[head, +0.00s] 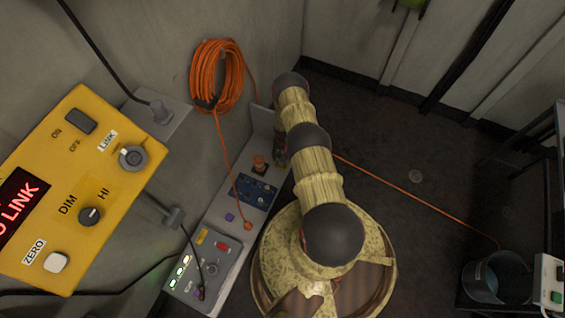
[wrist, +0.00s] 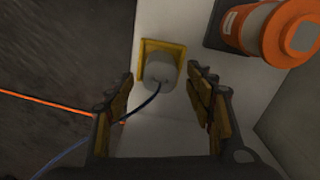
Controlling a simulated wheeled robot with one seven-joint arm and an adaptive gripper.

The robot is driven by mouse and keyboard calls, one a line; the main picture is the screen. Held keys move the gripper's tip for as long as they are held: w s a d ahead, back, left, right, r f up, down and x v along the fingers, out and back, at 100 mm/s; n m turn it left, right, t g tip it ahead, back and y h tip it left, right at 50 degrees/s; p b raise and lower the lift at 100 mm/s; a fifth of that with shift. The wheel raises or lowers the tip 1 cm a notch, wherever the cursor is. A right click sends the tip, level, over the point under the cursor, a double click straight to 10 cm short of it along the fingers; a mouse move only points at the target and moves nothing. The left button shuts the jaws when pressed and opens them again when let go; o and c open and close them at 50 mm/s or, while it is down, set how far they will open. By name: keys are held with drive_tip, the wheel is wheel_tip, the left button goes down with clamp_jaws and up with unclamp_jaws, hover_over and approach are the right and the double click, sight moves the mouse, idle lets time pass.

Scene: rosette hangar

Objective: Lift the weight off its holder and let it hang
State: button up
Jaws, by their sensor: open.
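In the wrist view, a pale grey rounded weight (wrist: 160,70) sits in a yellow square holder (wrist: 178,47) on a light ledge. A thin dark blue cord runs from the weight down to the lower left. My gripper (wrist: 161,78) is open, with one finger on each side below the holder; the fingers appear apart from the weight. In the head view my gripper (head: 280,152) is mostly hidden by my arm, near the far end of the ledge. I cannot make out the weight or holder there.
An orange cylinder (wrist: 270,30) stands right of the holder. Control panels (head: 205,262) line the ledge (head: 262,122). A coiled orange cable (head: 217,75) hangs on the wall; an orange line crosses the floor. A yellow box (head: 75,190) is at left, a bucket (head: 497,280) at right.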

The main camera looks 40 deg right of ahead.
wheel_tip(320, 180, down, 3)
drive_tip(key=shift+a+r+b, duration=0.1)
drive_tip(key=shift+b, duration=0.35)
drive_tip(key=shift+s, duration=0.1)
clamp_jaws()
drive_tip(key=shift+r, duration=0.1)
idle(0.5)
